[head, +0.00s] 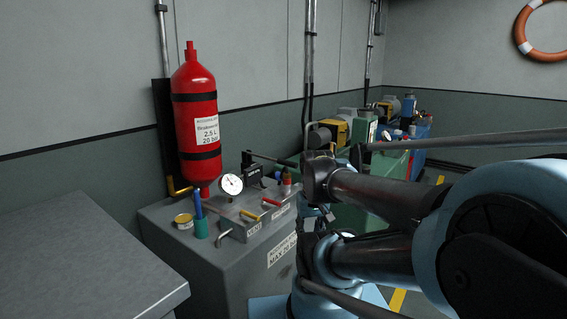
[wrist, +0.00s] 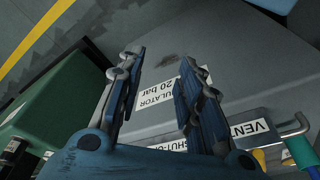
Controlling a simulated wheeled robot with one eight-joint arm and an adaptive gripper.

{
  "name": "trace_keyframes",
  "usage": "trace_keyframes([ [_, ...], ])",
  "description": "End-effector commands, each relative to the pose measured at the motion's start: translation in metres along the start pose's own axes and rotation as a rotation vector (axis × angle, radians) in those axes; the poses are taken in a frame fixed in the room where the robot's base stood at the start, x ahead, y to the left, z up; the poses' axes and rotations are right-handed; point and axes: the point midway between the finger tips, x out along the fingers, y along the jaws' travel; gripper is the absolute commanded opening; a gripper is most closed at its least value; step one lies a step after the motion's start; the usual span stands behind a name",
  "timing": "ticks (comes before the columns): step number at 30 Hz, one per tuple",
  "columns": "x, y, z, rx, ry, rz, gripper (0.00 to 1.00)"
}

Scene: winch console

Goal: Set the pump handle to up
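The pump (head: 252,172) is a dark block on top of the grey console (head: 225,262), behind the round gauge. Its handle (head: 272,159) appears as a dark bar, lying nearly level and reaching right toward the back. I cannot make out the handle in the wrist view. My gripper (wrist: 160,62) is open and empty, with its two fingers apart over the console's labelled face. In the head view my gripper is largely hidden by my arm, right of the console.
A red accumulator bottle (head: 196,115), white gauge (head: 231,185), yellow lever (head: 249,214) and red lever (head: 271,202) crowd the console. A tin (head: 184,221) stands at its left. A grey bench (head: 80,250) is front left; green machinery (head: 390,160) stands behind.

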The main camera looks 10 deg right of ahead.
Motion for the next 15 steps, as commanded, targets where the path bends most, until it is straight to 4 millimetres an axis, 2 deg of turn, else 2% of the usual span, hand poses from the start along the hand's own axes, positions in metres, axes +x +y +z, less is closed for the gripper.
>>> trace_keyframes([
  [2,0.000,0.000,0.000,0.000,0.000,0.000,0.36],
  [3,0.000,0.000,0.000,0.000,0.000,0.000,0.41],
  [5,-0.007,0.000,0.005,-0.003,0.010,0.001,0.41],
  [8,-0.017,0.000,-0.003,-0.021,0.010,0.003,0.41],
  [11,-0.034,0.001,-0.024,-0.057,0.005,0.009,0.41],
  [15,-0.066,0.004,-0.064,-0.131,-0.002,0.023,0.41],
])
